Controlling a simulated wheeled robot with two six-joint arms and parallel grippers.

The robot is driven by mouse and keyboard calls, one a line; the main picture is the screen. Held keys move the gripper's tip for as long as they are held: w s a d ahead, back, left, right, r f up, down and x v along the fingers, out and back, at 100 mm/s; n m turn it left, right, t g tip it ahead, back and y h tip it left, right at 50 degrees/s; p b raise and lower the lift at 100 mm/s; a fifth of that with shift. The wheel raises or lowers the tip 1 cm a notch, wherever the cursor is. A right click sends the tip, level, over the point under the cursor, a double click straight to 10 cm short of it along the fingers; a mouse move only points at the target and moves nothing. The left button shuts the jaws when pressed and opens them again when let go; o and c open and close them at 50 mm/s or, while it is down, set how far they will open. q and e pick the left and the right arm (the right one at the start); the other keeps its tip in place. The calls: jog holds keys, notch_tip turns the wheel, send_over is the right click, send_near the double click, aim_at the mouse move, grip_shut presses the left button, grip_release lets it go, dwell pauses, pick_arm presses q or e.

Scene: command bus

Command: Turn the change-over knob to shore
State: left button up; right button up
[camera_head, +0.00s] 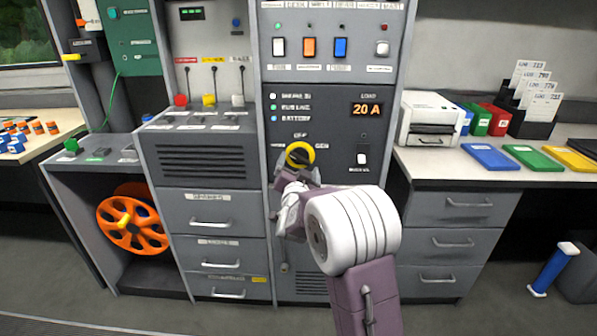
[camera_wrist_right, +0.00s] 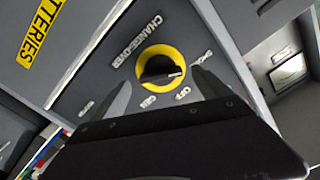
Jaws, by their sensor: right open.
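The change-over knob (camera_head: 300,154) is a yellow ring with a dark grip bar, on the grey panel below the three indicator lamps. In the right wrist view the knob (camera_wrist_right: 161,68) is in the upper middle, under a "CHANGE-OVER" label. An "OFF" mark (camera_wrist_right: 182,93) is beside it; the other position marks are hard to read. The bar has a light mark toward the right, but I cannot tell which position it points to. My right gripper (camera_head: 297,172) is open just in front of the knob. Its fingertips (camera_wrist_right: 163,88) are apart, one toward each side, apparently not touching it. My left gripper is not in view.
A "20 A" load display (camera_head: 366,110) and a small switch (camera_head: 362,156) are on the same panel. Rocker switches (camera_head: 310,47) are above. A white printer (camera_head: 430,120) stands on the right counter. An orange cable reel (camera_head: 133,220) is at lower left.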

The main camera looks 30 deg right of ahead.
jog(key=b+v, duration=0.1)
jog(key=v, duration=0.5)
jog(key=shift+b, duration=0.3)
jog(key=shift+s, duration=0.1)
